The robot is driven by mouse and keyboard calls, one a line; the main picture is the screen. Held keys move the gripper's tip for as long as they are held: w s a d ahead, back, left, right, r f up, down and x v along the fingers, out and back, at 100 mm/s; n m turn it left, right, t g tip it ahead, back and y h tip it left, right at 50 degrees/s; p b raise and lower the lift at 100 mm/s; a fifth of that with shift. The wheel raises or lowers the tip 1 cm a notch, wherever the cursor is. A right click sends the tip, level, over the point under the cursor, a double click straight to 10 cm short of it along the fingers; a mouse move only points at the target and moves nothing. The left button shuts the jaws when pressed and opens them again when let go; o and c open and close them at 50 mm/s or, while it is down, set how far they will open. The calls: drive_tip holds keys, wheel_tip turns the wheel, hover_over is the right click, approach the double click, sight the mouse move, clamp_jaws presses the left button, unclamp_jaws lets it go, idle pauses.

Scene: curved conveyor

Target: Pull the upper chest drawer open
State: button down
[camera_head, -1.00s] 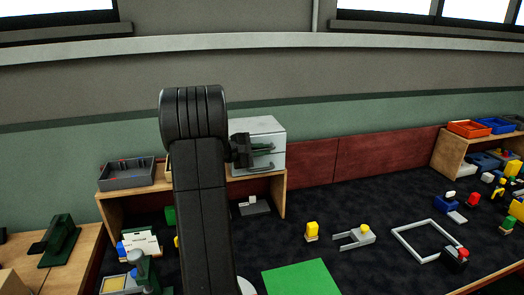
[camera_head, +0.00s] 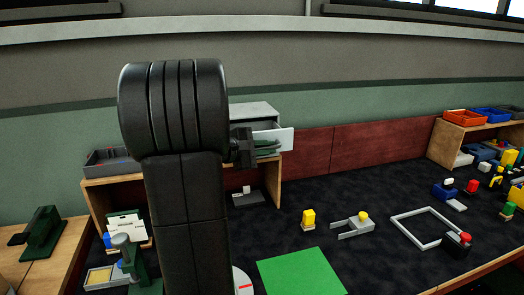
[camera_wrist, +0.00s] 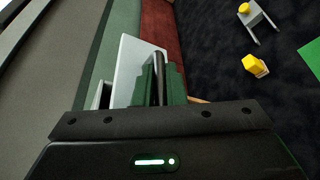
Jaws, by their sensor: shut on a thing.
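The small light-grey chest (camera_head: 252,109) stands on a wooden shelf, partly hidden behind my arm. Its upper drawer (camera_head: 286,137) is pulled out, with the white front standing clear of the chest body. My gripper (camera_head: 268,148) is at the drawer's front. In the wrist view my gripper (camera_wrist: 161,72) has its green fingers closed around the dark handle bar (camera_wrist: 160,62), beside the white drawer front (camera_wrist: 129,58). The lower drawer is mostly hidden by my gripper and the open drawer.
A grey tray (camera_head: 108,161) sits on the shelf to the left. The wooden shelf (camera_head: 274,183) has an open space below it. A yellow block (camera_head: 308,217), a grey fork-shaped piece (camera_head: 354,227) and a green mat (camera_head: 300,277) lie on the dark table. Air in front of the drawer is free.

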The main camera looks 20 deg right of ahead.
drive_tip(key=shift+s, duration=0.5)
drive_tip(key=c, duration=1.8)
unclamp_jaws()
drive_tip(key=shift+o, duration=0.2)
drive_tip(key=shift+a, duration=0.1)
drive_tip(key=v, duration=1.3)
drive_tip(key=shift+s+a+b, duration=0.15)
drive_tip(key=shift+a+b, duration=0.15)
drive_tip(key=shift+b, duration=0.05)
drive_tip(key=shift+d, duration=0.1)
